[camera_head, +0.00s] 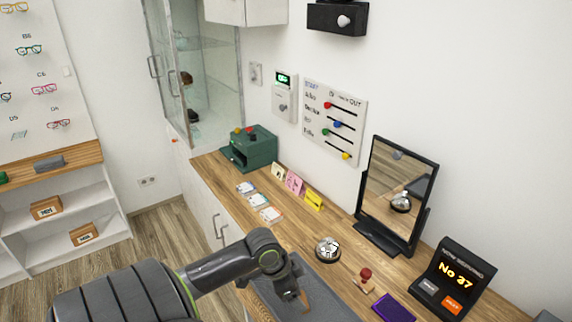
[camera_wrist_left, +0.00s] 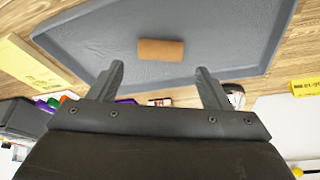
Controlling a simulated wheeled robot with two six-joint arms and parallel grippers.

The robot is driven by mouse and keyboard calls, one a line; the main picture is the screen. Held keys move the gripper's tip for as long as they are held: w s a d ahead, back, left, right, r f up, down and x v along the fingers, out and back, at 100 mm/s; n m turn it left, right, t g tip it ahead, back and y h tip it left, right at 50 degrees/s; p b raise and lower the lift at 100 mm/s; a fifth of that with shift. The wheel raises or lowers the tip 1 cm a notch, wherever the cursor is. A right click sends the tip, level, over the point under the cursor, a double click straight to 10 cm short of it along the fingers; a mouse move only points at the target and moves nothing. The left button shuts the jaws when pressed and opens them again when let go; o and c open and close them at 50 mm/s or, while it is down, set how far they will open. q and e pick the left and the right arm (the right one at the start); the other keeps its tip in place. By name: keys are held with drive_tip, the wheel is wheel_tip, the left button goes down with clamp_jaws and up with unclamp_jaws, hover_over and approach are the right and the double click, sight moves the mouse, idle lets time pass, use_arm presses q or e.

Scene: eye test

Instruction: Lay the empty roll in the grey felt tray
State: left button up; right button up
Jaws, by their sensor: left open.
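The empty roll (camera_wrist_left: 160,50), a short brown cardboard cylinder, lies on its side on the floor of the grey felt tray (camera_wrist_left: 215,35) in the left wrist view. It touches neither finger there. My left gripper (camera_wrist_left: 160,88) is open, its two fingers apart, with the roll beyond the fingertips. In the head view the left gripper (camera_head: 296,292) points down over the tray (camera_head: 335,292), and a small brown part of the roll (camera_head: 304,298) shows beside it. My arm hides part of the tray. My right gripper is not in view.
On the wooden counter (camera_head: 285,232), a bell (camera_head: 327,249), a stamp (camera_head: 365,279) and a purple pad (camera_head: 393,308) stand near the tray. A mirror (camera_head: 398,190) and a number display (camera_head: 452,277) are at the right. Cards (camera_head: 259,201) and a green box (camera_head: 249,149) are farther back.

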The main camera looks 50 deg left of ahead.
use_arm(q)
drive_tip(key=v, duration=0.7)
drive_tip(key=shift+r, duration=0.1)
idle(0.6)
